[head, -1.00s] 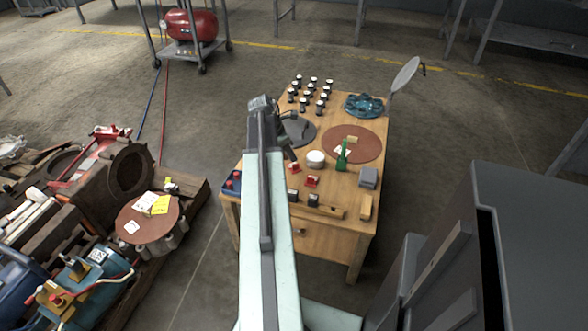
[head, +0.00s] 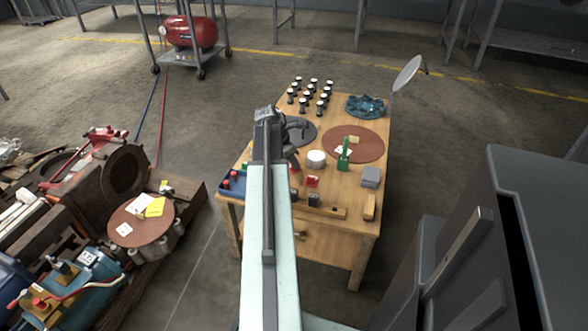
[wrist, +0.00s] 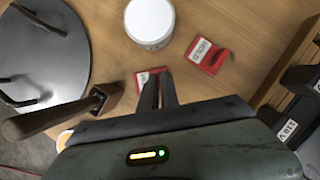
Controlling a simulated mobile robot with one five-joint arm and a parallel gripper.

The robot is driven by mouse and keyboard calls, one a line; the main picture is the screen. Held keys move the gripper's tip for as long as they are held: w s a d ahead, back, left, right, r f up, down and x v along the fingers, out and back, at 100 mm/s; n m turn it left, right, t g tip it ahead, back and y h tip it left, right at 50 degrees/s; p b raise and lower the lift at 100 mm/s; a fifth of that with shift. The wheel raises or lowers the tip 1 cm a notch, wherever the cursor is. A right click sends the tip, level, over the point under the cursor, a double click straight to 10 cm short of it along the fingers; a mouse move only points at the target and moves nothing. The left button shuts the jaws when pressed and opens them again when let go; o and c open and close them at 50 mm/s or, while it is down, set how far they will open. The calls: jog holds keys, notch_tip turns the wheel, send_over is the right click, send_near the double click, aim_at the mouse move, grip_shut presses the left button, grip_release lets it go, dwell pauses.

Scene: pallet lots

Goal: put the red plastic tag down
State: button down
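My gripper (wrist: 158,88) points down over the wooden table, its two fingers close together. At their tips is a red plastic tag (wrist: 150,76) with a white label, partly hidden by the fingers; the fingers appear closed on it. It looks low, at or just above the tabletop; I cannot tell whether it touches. A second red tag (wrist: 207,56) lies on the table to the right, apart from the gripper; it also shows in the head view (head: 312,181). In the head view my arm hides much of the gripper.
A white round tub (wrist: 150,22) stands close beyond the fingers. A grey disc (wrist: 40,50) and a wooden-handled tool (wrist: 60,115) lie left. Dark blocks (wrist: 290,125) stand right. A blue bin (head: 232,186) sits at the table's left corner. Bare wood lies between the tags.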

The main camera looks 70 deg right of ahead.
jog(key=shift+r, duration=0.1)
notch_tip(320, 180, up, 10)
jog(key=p, duration=1)
jog(key=shift+s, duration=0.15)
